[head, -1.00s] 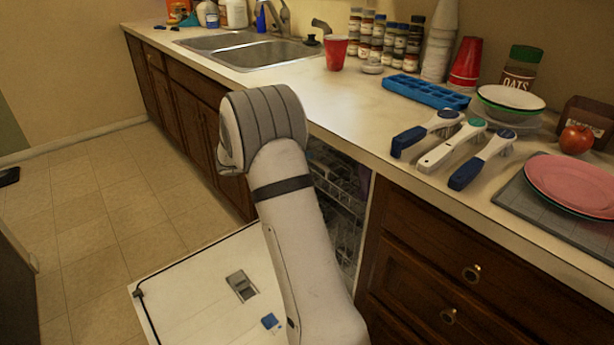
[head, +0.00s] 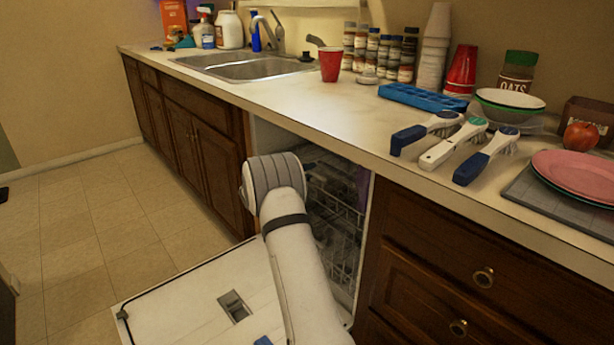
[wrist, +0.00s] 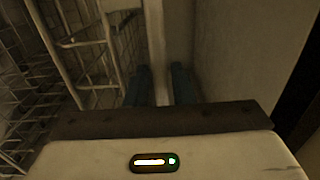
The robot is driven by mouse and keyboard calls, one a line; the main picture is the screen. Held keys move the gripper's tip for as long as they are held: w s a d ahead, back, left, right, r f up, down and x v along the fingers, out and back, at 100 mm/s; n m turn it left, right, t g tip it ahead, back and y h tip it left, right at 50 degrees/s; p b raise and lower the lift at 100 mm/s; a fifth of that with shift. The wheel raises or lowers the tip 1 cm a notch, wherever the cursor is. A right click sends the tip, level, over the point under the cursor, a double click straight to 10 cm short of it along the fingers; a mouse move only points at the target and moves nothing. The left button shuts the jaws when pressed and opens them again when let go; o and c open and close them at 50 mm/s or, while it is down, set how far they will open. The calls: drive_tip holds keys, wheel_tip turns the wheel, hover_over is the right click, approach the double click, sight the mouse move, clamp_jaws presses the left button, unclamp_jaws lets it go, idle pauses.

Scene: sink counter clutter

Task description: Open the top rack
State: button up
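The dishwasher stands open under the counter, and its white door (head: 190,300) is folded down over the floor. Inside, the wire top rack (head: 335,185) is partly visible behind my arm, with some contents I cannot make out. In the wrist view, white rack wires (wrist: 95,45) fill the left side. My gripper (wrist: 161,85) shows two dark fingers standing apart, with a pale vertical bar behind or between them. I cannot tell whether they touch it. In the head view my arm hides the gripper.
The counter (head: 290,105) above holds a red cup (head: 331,64), a blue tray (head: 422,97), several brushes and plates. Wooden drawers (head: 450,270) flank the opening on the right, cabinets (head: 190,140) on the left. In the wrist view a pale wall (wrist: 230,50) stands close on the right.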

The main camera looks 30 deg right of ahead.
drive_tip(key=shift+d, duration=0.15)
drive_tip(key=shift+c, duration=0.3)
clamp_jaws()
